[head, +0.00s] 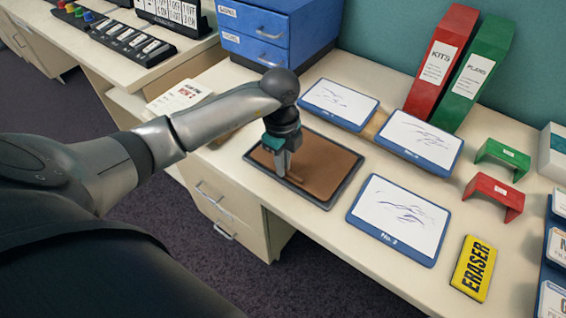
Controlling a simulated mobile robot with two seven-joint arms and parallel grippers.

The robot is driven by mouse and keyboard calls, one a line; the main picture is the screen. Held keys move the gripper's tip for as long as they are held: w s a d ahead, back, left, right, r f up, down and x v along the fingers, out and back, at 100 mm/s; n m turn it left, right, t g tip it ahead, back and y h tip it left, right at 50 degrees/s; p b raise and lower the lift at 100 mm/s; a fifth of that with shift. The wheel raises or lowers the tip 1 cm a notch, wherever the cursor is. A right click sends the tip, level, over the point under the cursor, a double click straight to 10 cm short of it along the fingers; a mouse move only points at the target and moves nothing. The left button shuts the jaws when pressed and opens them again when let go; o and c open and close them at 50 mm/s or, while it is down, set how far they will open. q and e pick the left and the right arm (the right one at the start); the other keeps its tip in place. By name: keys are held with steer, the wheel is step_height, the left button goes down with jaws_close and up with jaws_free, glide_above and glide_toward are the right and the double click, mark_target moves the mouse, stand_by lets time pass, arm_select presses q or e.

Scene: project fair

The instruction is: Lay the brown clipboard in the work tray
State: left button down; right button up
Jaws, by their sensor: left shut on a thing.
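The brown clipboard (326,163) lies flat inside the dark rim of the work tray (325,204) on the desk. Its brown face fills most of the tray. My left gripper (288,175) points down over the left part of the clipboard, with its fingers shut on a small raised brown part of it. My left arm reaches in from the left and hides a little of the desk behind the tray. My right gripper is not in view.
Blue-framed whiteboards (398,217) lie right of and behind the tray. A yellow eraser (474,268), a red stand (493,197) and a green stand (502,158) are farther right. Red (440,65) and green (478,75) binders and blue drawers (268,34) stand behind.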

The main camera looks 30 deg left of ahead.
arm_select(q)
steer(key=c, duration=0.9)
jaws_free()
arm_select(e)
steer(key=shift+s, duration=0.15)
arm_select(q)
step_height(320, 180, up, 6)
steer(key=shift+a+r+p, duration=0.1)
steer(key=shift+r+p, duration=0.1)
steer(key=shift+p, duration=0.85)
step_height(320, 180, up, 6)
steer(key=shift+f+p, duration=0.1)
steer(key=shift+p, duration=0.5)
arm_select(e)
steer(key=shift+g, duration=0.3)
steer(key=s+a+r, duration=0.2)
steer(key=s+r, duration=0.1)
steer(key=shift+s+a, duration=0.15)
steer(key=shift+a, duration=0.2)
